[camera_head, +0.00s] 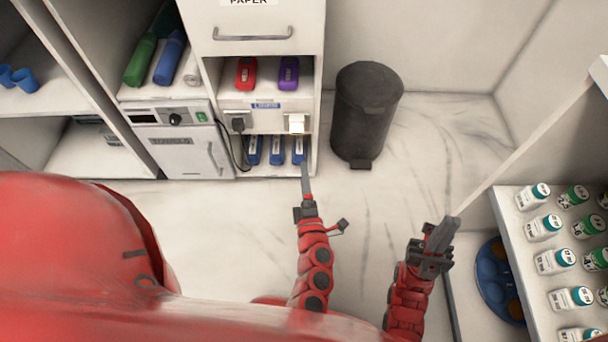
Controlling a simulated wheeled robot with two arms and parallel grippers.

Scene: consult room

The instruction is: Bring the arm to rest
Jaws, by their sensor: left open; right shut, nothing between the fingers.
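My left arm (313,262) reaches forward from the lower middle. Its gripper (306,178) is open, seen nearly edge-on, and its tip lies in front of the low shelf with blue items. I cannot tell how far its tip is from the shelf. My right arm (407,300) is bent up at the lower right of the middle. Its gripper (443,234) is shut and empty, pointing up and right over the floor. Both arms are red with dark joints.
A cabinet (265,48) holds red and purple items (245,73) above several blue items (276,150). A white box with a dial (178,140) adjoins it. A dark bin (365,110) stands on the floor. Middle floor is clear.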

